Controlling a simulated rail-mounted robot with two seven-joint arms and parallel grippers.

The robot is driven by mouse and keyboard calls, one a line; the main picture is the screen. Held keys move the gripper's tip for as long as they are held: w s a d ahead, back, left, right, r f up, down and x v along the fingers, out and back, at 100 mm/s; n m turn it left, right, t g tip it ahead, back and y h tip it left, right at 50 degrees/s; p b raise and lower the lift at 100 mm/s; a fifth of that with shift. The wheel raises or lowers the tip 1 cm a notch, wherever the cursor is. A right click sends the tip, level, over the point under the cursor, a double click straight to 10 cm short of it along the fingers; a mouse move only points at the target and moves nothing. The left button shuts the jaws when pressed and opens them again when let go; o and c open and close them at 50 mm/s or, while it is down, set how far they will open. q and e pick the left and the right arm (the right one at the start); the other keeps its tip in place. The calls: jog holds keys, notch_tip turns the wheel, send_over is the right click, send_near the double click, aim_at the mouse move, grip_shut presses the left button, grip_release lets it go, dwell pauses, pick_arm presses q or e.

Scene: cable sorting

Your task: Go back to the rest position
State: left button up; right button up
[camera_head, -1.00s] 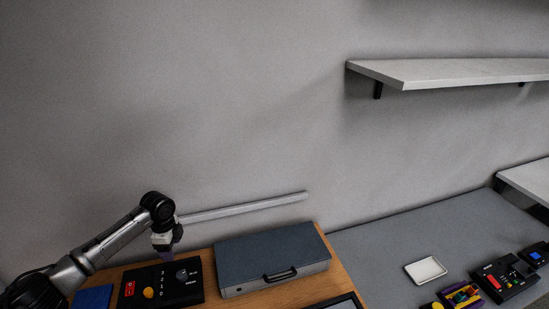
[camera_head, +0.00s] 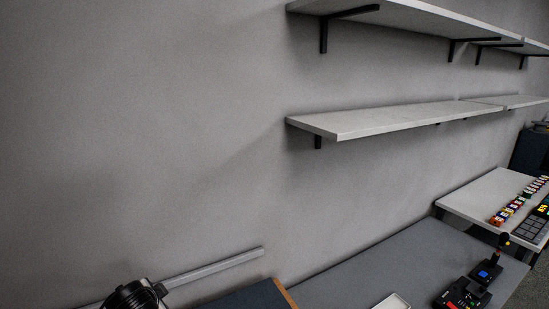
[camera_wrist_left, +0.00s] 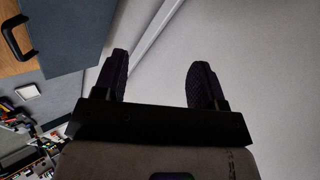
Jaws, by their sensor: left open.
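My left gripper (camera_wrist_left: 160,82) is open and empty in the left wrist view. Its two dark fingers stand apart with only the grey wall and a pale rail behind them. In the head view only a dark rounded part of my left arm shows at the bottom edge; the gripper itself is out of that picture. My right gripper is in neither view.
Shelves (camera_head: 400,118) hang at right. A white tray (camera_head: 392,301) and black devices (camera_head: 463,294) sit on the grey table (camera_head: 375,262).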

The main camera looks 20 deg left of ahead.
pick_arm(q)
jog(key=s+d+f+t+h, duration=0.3)
jog(key=s+d, duration=0.5)
jog(key=d, duration=0.6)
jog(key=s+d+f+n+g+h, duration=0.1)
jog(key=s+d+f+n+g, duration=0.2)
jog(key=s+f, duration=0.7)
jog(key=s+d+f+g+h, duration=0.1)
jog(key=s+d+f+g, duration=0.2)
jog(key=s+d+f, duration=0.75)
jog(key=s+a+r+p, duration=0.2)
jog(key=r+p, duration=0.9)
jog(key=r, duration=0.1)
jog(key=s+a+r+p, duration=0.2)
jog(key=r+p, duration=0.9)
jog(key=r, duration=0.2)
jog(key=shift+s+a+g, duration=0.15)
jog(key=shift+a+g, duration=0.15)
jog(key=shift+a, duration=0.05)
